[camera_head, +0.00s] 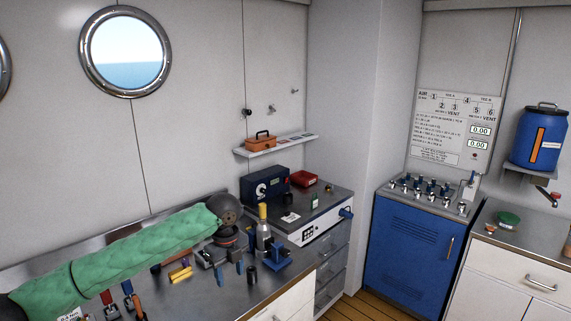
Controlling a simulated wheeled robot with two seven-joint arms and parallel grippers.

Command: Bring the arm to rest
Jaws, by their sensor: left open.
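My left arm, in a green quilted sleeve, comes in from the left over the workbench (250,303). It ends in a dark round wrist, with my left gripper (229,268) below it, pointing down at the bench top. The gripper is open, and I see nothing held between its fingers. It is small and dark among the bench tools, so its exact gap to the surface is hard to tell. A bottle with a yellow top (263,230) and a blue fixture (278,257) stand just right of it. My right gripper is not in view.
Yellow pieces (180,274) and several hand tools lie near the arm. A blue instrument box (265,185) and a red tray (304,179) stand behind. A wall shelf (283,145) holds an orange box. A blue valve cabinet (408,243) stands right, with open wooden floor before it.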

